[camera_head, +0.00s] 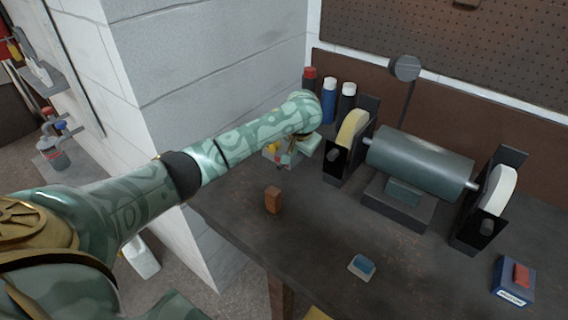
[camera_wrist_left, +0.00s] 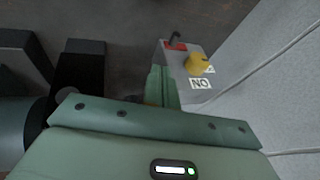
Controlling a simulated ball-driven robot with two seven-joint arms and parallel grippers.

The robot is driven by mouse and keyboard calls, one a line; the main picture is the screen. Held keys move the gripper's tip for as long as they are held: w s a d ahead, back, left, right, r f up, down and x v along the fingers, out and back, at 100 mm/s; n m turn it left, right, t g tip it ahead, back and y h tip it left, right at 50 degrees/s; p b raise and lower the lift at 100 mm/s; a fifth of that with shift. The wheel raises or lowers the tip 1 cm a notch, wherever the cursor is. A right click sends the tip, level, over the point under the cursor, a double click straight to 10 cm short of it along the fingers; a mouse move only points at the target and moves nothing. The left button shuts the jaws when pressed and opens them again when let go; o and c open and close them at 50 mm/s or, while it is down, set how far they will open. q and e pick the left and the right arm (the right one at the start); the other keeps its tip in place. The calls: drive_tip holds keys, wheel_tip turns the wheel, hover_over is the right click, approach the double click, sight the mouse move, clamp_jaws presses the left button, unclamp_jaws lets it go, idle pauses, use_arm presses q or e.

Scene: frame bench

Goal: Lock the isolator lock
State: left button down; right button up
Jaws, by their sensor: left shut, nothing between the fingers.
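The isolator box (camera_wrist_left: 184,62) is grey and stands by the pale wall in the left wrist view. On it are a yellow knob (camera_wrist_left: 197,64), a red part with a dark hook-shaped piece (camera_wrist_left: 175,42), and a white label (camera_wrist_left: 200,84) that reads "NO", perhaps an upside-down "ON". In the head view the box (camera_head: 270,156) is mostly hidden behind my left arm's end. My left gripper (camera_wrist_left: 161,84) is shut and empty, its fingertips close beside the box, left of the knob; whether they touch it I cannot tell. My right gripper is not in view.
A bench grinder (camera_head: 420,155) with two pale wheels fills the back of the dark bench (camera_head: 320,235). Several spray cans (camera_head: 328,104) stand behind. A brown block (camera_head: 273,200), a blue-topped piece (camera_head: 362,266) and a blue box (camera_head: 513,280) lie nearer. The bench middle is fairly clear.

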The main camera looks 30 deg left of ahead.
use_arm(q)
drive_tip(key=b+x, duration=0.5)
drive_tip(key=x, duration=0.5)
drive_tip(key=shift+s+d+f+b, duration=0.1)
drive_tip(key=shift+d+f+b, duration=0.05)
drive_tip(key=shift+b, duration=0.25)
drive_tip(key=shift+w+a+f+b, duration=0.2)
drive_tip(key=shift+a+f+b, duration=0.3)
drive_tip(key=shift+a+f, duration=0.35)
drive_tip(key=shift+a+f+b, duration=0.25)
drive_tip(key=shift+a+b, duration=0.05)
drive_tip(key=shift+a, duration=0.45)
